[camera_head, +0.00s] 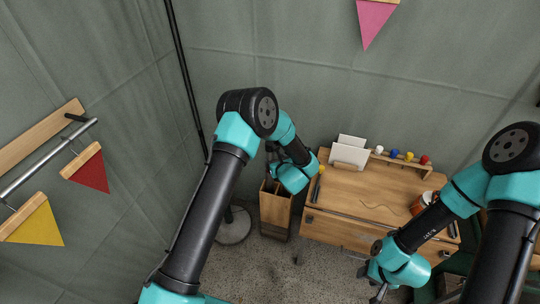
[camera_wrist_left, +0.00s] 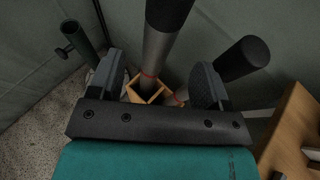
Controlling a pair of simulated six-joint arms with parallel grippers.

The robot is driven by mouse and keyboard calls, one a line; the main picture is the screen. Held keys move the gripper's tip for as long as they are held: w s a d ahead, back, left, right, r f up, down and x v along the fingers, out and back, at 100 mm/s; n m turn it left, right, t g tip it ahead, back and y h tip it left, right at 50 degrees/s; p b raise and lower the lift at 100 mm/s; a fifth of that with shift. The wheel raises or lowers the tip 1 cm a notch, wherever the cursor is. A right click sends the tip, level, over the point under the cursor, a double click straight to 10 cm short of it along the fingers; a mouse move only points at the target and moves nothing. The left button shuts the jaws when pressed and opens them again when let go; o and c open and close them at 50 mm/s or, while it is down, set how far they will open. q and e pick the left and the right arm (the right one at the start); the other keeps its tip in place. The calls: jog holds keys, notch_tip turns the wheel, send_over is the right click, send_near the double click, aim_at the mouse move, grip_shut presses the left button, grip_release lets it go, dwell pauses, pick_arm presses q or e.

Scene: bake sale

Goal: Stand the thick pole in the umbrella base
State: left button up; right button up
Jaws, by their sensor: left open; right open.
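A grey pole with a black end (camera_wrist_left: 160,55) and a red band stands in a wooden bin (camera_head: 275,212), and it shows between my left fingers in the left wrist view. A second black-ended pole (camera_wrist_left: 243,58) leans to the right of it. I cannot tell which is the thick pole. My left gripper (camera_head: 271,168) is open at the bin's top, its fingers (camera_wrist_left: 158,88) apart on either side of the grey pole. The umbrella base (camera_head: 233,226) is a grey disc on the floor left of the bin; its dark green tube (camera_wrist_left: 82,44) is open-topped. My right gripper (camera_head: 369,284) is open and empty.
A wooden desk (camera_head: 350,205) stands right of the bin, with white cards (camera_head: 349,153), several small coloured pots and an orange jar (camera_head: 421,203). Fabric walls close in behind and left. Bare floor (camera_head: 285,265) lies in front of the bin.

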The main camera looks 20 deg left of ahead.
pick_arm(q)
jog(key=x, duration=0.7)
jog(key=shift+w+a, duration=0.1)
jog(key=shift+w, duration=0.05)
jog(key=shift+c, duration=0.3)
jog(key=c, duration=1.2)
jog(key=shift+r, duration=5.15)
notch_tip(320, 180, up, 10)
send_over(272, 156)
jog(key=w+a, duration=0.1)
jog(key=w, duration=0.1)
jog(key=shift+s+a, duration=0.15)
jog(key=shift+s, duration=0.1)
notch_tip(272, 156, up, 10)
